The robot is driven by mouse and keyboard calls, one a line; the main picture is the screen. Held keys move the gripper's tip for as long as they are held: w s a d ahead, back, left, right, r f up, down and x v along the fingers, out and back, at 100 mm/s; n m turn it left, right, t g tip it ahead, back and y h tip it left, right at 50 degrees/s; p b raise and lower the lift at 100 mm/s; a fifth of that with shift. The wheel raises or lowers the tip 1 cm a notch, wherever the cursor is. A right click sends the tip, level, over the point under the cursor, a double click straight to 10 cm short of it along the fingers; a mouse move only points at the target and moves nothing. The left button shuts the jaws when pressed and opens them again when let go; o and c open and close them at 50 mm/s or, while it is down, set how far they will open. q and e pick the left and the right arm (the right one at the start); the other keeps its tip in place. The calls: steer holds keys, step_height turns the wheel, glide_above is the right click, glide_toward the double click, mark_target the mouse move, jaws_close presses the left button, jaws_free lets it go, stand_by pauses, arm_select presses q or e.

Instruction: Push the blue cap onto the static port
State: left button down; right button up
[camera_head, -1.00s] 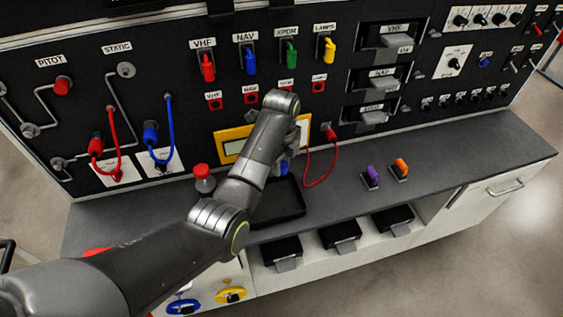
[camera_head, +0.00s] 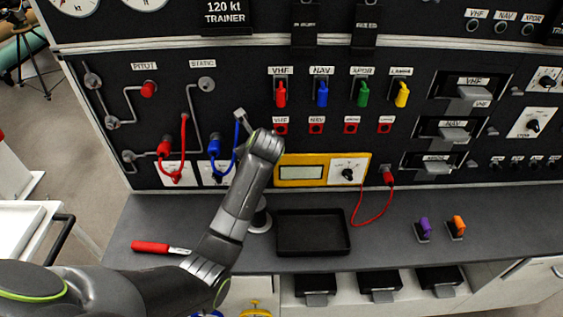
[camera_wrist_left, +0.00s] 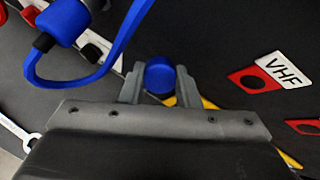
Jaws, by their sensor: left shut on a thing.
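The static port (camera_head: 207,84) is a bare grey round fitting under the STATIC label, at the upper left of the panel in the head view. The blue cap (camera_wrist_left: 159,77) shows in the left wrist view, held between the two grey fingers of my left gripper (camera_wrist_left: 160,85). In the head view my left arm reaches up towards the panel, right of and below the static port. My right gripper is in neither view now.
A red cap (camera_head: 149,89) sits on the pitot port, left of the static port. A looped blue hose (camera_head: 238,135) and a red hose (camera_head: 183,135) hang below. A black tray (camera_head: 313,253) and a red-handled tool (camera_head: 151,247) lie on the bench. A yellow meter (camera_head: 320,184) is near my wrist.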

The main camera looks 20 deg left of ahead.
arm_select(q)
steer(key=s+a+r+m+t, duration=0.1)
steer(key=s+a+r+t, duration=0.2)
steer(key=r, duration=0.3)
steer(key=s+a+r+m+t+p, duration=0.1)
steer(key=s+a+r+t, duration=0.15)
steer(key=r, duration=0.25)
steer(key=s+a+r+m+t, duration=0.1)
steer(key=s+a+r+t, duration=0.25)
steer(key=r, duration=0.25)
steer(key=shift+d+b+x, duration=0.1)
steer(key=shift+b+x, duration=0.05)
steer(key=shift+x, duration=0.85)
steer(key=shift+d+b+x, duration=0.15)
steer(key=shift+x, duration=0.8)
steer(key=shift+w, duration=0.15)
steer(key=shift+r+p, duration=0.15)
steer(key=shift+p, duration=0.25)
